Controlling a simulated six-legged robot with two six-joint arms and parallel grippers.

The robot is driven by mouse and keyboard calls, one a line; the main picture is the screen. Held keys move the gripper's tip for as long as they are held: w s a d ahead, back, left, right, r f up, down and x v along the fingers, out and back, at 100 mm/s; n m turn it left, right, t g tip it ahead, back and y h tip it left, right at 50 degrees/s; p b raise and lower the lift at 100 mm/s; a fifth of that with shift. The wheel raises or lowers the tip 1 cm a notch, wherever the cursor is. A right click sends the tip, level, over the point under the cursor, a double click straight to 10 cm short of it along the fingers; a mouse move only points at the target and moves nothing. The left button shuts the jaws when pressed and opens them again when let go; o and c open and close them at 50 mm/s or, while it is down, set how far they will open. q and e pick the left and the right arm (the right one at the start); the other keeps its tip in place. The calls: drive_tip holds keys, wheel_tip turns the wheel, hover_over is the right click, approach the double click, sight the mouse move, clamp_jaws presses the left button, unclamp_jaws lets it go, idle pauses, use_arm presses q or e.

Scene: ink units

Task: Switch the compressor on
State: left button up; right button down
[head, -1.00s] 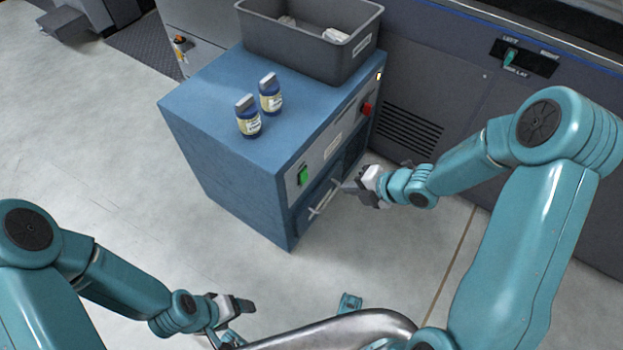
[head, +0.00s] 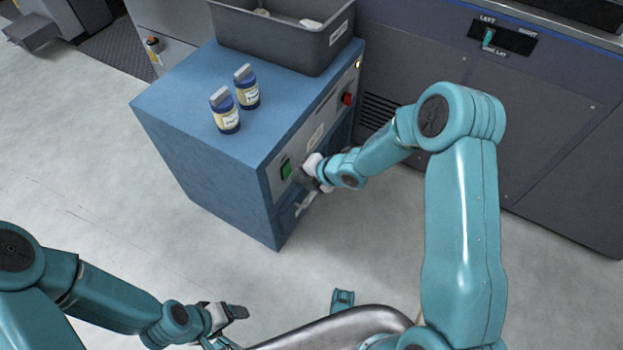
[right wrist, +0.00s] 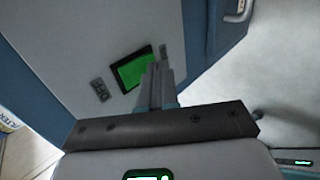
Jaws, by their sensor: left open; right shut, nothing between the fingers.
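The compressor is a blue cabinet (head: 205,170) with a control panel on its right-facing side. The panel carries a green button (head: 286,169), a red button (head: 347,99) and a small pale yellow lamp (head: 358,64) near the top corner. My right gripper (head: 300,180) is shut and empty, right at the panel beside the green button. In the right wrist view its closed fingertips (right wrist: 158,72) overlap the right part of the green button (right wrist: 132,70); I cannot tell whether they touch it. My left gripper (head: 240,312) is open and empty, low over the floor.
Two blue bottles (head: 225,112) and a grey bin (head: 290,45) stand on the cabinet top. A cabinet handle (head: 305,203) is just below my right gripper. A dark machine (head: 480,110) with a left-marked switch (head: 488,38) stands behind. Floor in front is clear.

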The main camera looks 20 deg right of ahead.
drive_tip(key=shift+w+a, duration=0.15)
drive_tip(key=shift+w, duration=0.05)
drive_tip(key=shift+w+a+f+b, duration=0.1)
drive_tip(key=shift+w+b, duration=0.1)
drive_tip(key=shift+b, duration=0.45)
drive_tip(key=shift+r+p, duration=0.45)
drive_tip(key=shift+r, duration=0.4)
